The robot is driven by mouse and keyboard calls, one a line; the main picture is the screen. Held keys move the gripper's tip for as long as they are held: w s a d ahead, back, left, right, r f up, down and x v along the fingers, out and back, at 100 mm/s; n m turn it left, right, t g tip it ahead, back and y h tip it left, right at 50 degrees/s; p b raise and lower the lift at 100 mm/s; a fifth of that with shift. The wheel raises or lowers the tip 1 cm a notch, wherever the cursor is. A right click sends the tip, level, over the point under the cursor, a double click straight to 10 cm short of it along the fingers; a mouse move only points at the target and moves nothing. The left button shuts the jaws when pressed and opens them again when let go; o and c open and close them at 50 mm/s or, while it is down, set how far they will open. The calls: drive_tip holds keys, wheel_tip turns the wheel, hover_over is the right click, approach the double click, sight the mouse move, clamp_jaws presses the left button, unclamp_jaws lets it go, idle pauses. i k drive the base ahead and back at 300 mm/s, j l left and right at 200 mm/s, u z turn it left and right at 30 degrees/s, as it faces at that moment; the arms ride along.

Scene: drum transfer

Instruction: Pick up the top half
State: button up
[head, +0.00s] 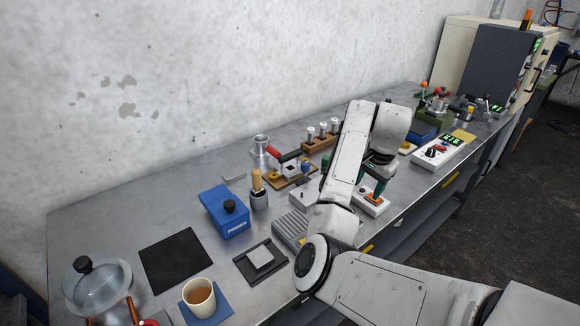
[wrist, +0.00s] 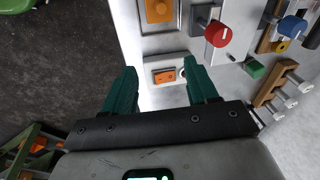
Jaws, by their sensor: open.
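My gripper (wrist: 160,84) is open, with its two green fingers apart and nothing held between them in the wrist view. A small orange piece (wrist: 163,77) on a white fixture shows in the gap between the fingertips, beyond them. In the head view my gripper (head: 371,184) hangs low over a white fixture (head: 371,205) near the bench's front edge, with an orange piece (head: 374,198) on it. Contact between fingers and piece cannot be made out. I cannot tell for sure which part is the top half.
Another orange part (wrist: 159,10), a red knob (wrist: 217,33) and a blue knob (wrist: 292,26) stand nearby. A wooden rack (head: 318,142) with silver pegs is behind. A blue box (head: 226,212), a black mat (head: 177,260) and a cup (head: 199,297) are at left.

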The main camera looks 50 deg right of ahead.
sight(285, 161)
drive_tip(key=i+l, duration=0.15)
drive_tip(key=i, duration=0.35)
drive_tip(key=i+l, duration=0.2)
drive_tip(key=i, duration=0.25)
